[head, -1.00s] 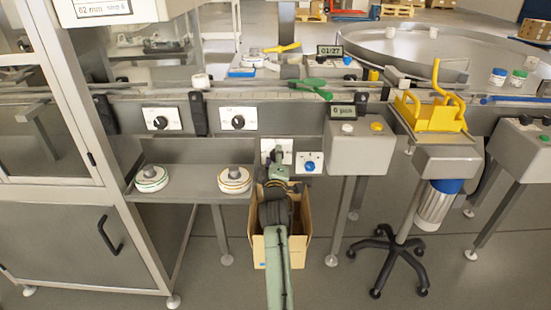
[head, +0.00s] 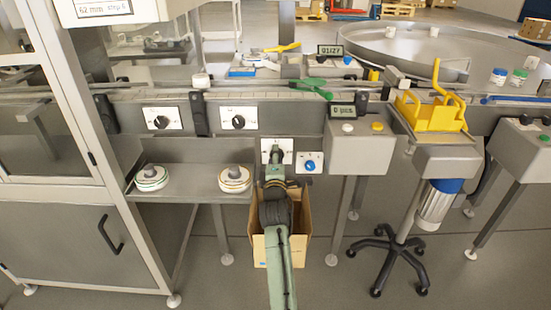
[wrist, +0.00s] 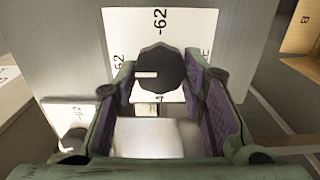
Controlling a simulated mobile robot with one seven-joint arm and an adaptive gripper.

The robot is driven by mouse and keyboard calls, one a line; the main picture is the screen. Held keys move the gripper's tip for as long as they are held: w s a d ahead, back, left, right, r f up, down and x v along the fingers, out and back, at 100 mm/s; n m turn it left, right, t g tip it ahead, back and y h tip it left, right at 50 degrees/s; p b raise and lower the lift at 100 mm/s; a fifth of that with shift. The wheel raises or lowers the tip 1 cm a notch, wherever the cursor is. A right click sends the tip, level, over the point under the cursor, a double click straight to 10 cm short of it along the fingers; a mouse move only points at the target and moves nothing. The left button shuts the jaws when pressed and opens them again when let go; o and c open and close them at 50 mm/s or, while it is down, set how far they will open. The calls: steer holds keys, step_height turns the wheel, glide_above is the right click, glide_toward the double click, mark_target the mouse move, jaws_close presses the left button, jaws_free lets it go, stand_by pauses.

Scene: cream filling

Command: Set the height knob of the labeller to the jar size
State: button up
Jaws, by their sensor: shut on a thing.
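The black height knob (wrist: 160,68) sits on a white scale plate (wrist: 188,28) in the wrist view. Its white pointer mark points left in that picture. A "-62" mark stands above the knob, and a partly covered "62" is at its left. My gripper (wrist: 163,88) has a finger on each side of the knob and is shut on it. In the head view my gripper (head: 275,158) is at the plate (head: 286,145) and hides most of the knob. A sign (head: 103,9) at the top left reads "62 mm", with smaller print.
A small panel with a blue knob (head: 310,166) is right beside the plate. An open cardboard box (head: 303,245) stands below my arm. A shelf with two label rolls (head: 151,178) (head: 235,179) is at the left. A grey control box (head: 345,150) is at the right.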

steer(key=o, duration=1.1)
steer(key=shift+s, duration=0.1)
steer(key=s, duration=1.1)
steer(key=shift+s, duration=0.4)
